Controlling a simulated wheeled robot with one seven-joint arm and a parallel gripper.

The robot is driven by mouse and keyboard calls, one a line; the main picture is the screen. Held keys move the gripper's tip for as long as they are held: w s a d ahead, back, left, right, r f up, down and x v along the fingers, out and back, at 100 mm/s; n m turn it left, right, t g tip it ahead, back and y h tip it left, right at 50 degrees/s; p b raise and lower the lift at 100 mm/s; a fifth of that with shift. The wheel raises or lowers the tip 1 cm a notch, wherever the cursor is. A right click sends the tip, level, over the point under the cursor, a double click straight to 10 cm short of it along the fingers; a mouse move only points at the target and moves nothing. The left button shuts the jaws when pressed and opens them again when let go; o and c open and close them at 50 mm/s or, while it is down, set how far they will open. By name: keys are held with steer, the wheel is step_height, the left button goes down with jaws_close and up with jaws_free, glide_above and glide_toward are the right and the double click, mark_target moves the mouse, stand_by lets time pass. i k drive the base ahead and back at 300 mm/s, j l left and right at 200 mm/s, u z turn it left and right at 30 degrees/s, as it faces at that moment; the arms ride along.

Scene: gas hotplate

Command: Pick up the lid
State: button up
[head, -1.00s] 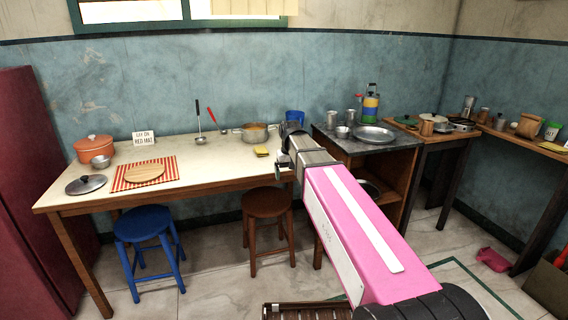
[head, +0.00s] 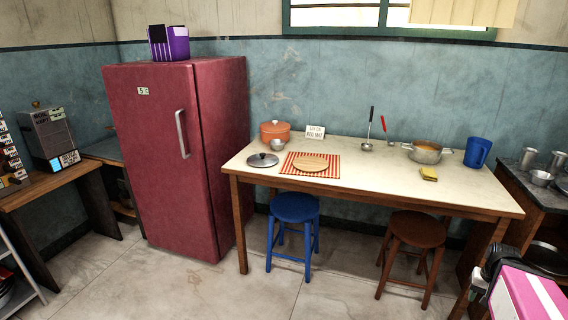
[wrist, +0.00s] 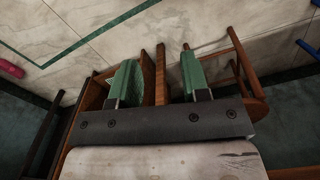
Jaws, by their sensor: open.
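A grey metal lid with a dark knob (head: 262,159) lies on the left end of the cream-topped table (head: 390,184), left of the striped mat, in the head view. My gripper (wrist: 158,80) shows in the wrist view with its two green-padded fingers apart and nothing between them. It is far from the lid; the lid is not in the wrist view. In the head view only part of my pink arm shows at the lower right corner.
On the table are an orange pot (head: 275,132), a small metal bowl (head: 277,145), a red striped mat (head: 288,170) with a round board (head: 310,163), a sign (head: 315,132), a metal pot (head: 427,153) and a blue jug (head: 477,152). A blue stool (head: 294,208) and a brown stool (head: 416,230) stand in front.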

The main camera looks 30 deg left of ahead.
mark_target(262, 159)
steer(key=i+j+u, duration=0.4)
steer(key=i, duration=0.2)
steer(key=u, duration=1.6)
steer(key=z, duration=1.6)
steer(key=u, duration=1.65)
steer(key=l+u, duration=0.3)
steer(key=u, duration=0.15)
steer(key=l+u, duration=0.4)
steer(key=i+j, duration=0.05)
